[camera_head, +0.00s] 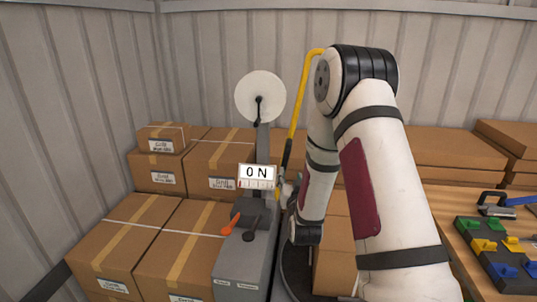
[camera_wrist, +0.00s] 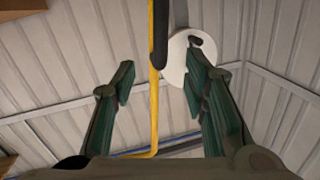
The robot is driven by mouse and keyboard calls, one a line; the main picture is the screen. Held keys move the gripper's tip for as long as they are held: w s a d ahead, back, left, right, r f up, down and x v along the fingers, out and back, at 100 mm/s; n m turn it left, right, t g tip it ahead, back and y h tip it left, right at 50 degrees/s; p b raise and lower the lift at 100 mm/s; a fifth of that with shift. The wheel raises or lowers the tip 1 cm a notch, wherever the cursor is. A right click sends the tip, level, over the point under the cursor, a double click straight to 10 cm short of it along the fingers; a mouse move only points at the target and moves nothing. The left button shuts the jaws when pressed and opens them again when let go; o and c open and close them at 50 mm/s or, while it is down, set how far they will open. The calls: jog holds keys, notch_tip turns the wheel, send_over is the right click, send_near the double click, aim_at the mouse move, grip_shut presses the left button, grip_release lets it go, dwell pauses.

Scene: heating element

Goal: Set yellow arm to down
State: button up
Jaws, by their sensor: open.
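The yellow arm (camera_head: 298,95) is a thin bent bar standing steeply upright beside the grey machine. Its top bends right behind my arm, and a black sleeve (camera_head: 286,154) covers its lower visible part. In the wrist view the yellow arm (camera_wrist: 154,100) runs between the fingers of my gripper (camera_wrist: 160,75), with the black sleeve toward the top. The fingers are open and apart from it in the picture; I cannot tell its depth relative to the fingertips. In the head view my gripper is mostly hidden behind my own arm.
The grey machine (camera_head: 243,262) carries an "0 N" display (camera_head: 257,172), an orange lever (camera_head: 231,224) and a white disc (camera_head: 261,97). Cardboard boxes (camera_head: 164,238) crowd its left and back. A wooden table (camera_head: 458,252) with coloured blocks is at right.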

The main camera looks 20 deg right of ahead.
aim_at(286, 160)
jog(key=shift+h, duration=0.3)
jog(key=x, duration=1.3)
jog(key=shift+w, duration=0.4)
grip_shut()
